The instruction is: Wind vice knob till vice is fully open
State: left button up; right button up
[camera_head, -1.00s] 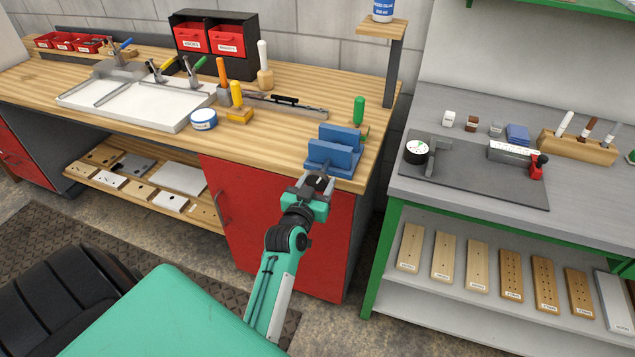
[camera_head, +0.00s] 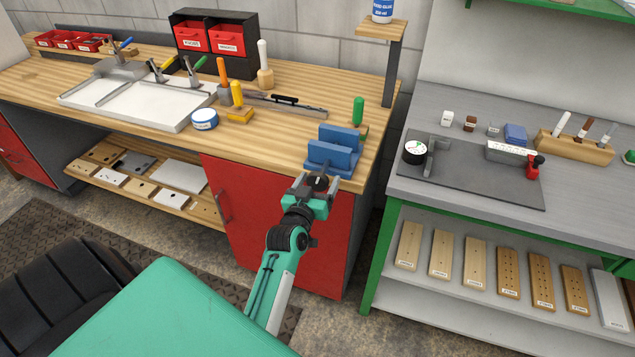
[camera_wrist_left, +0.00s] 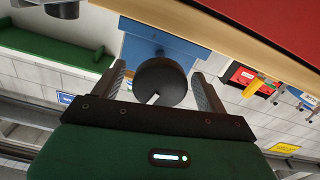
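The blue vice (camera_head: 333,152) stands at the right front corner of the wooden bench, with a gap visible between its jaws. Its dark round knob (camera_head: 318,183) faces out over the bench's front edge. My left gripper (camera_head: 316,185) is at the knob, with one finger on each side of it. In the left wrist view the black knob (camera_wrist_left: 162,82) sits between the fingertips of the left gripper (camera_wrist_left: 160,75), with a narrow gap on each side, so the fingers look open around it. The blue vice body (camera_wrist_left: 150,42) is behind the knob. My right gripper is not in view.
On the wooden bench (camera_head: 270,140), a green-handled tool (camera_head: 358,110) stands behind the vice. A red cabinet door (camera_head: 270,220) is below the bench top. A grey table (camera_head: 430,195) with a green frame stands to the right, across a narrow gap.

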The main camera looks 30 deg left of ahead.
pick_arm(q)
jog(key=shift+s+d+p, duration=0.15)
jog(key=shift+s+p, duration=0.15)
jog(key=shift+s, duration=0.3)
jog(key=p+v, duration=0.3)
jog(key=v, duration=0.9)
jog(key=shift+s, duration=0.3)
